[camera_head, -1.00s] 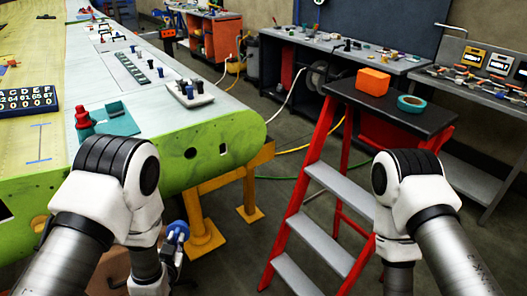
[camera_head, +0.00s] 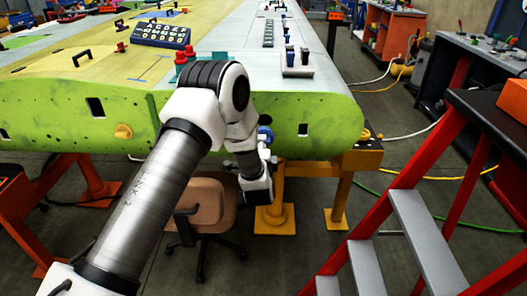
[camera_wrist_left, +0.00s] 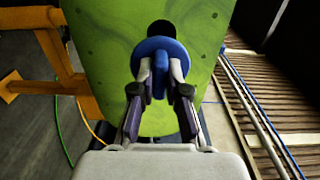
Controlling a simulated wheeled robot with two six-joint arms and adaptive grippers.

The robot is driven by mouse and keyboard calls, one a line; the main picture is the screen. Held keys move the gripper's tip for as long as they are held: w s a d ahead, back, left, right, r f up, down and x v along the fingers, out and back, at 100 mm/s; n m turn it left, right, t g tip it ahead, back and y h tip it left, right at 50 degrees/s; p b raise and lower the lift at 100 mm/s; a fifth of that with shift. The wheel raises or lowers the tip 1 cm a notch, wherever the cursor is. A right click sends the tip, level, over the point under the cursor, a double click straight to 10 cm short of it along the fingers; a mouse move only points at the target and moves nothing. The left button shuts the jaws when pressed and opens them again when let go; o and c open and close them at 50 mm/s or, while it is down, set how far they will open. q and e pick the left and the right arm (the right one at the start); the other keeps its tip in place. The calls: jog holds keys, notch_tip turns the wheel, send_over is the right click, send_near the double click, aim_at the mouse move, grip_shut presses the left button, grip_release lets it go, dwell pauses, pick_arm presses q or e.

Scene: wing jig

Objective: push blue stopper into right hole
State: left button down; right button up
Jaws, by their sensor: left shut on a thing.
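The blue stopper (camera_wrist_left: 160,52) has a round blue disc and a grip tab, and my left gripper (camera_wrist_left: 160,80) is shut on that tab. The stopper also shows in the head view (camera_head: 265,134), in front of the green end face (camera_head: 340,112) of the wing. In the wrist view a dark round hole (camera_wrist_left: 162,29) in the green face shows just above the disc, partly covered by it. I cannot tell whether the stopper touches the face. My right gripper is out of view.
Below are a brown chair (camera_head: 205,200) and yellow stand (camera_head: 274,217). A red stepladder (camera_head: 400,200) stands at right.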

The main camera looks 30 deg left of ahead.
pick_arm(q)
jog(key=shift+w+a, duration=0.1)
jog(key=shift+w, duration=0.3)
jog(key=b+x, duration=0.1)
jog(key=x, duration=0.2)
jog(key=shift+f, duration=0.15)
jog(key=shift+w+a+b, duration=0.4)
jog(key=shift+w, duration=0.35)
jog(key=shift+r+p, duration=0.2)
jog(key=shift+p, duration=0.2)
jog(key=shift+w+a, duration=0.15)
jog(key=shift+b+x, duration=0.45)
jog(key=shift+x, duration=1.4)
jog(key=shift+w, duration=0.1)
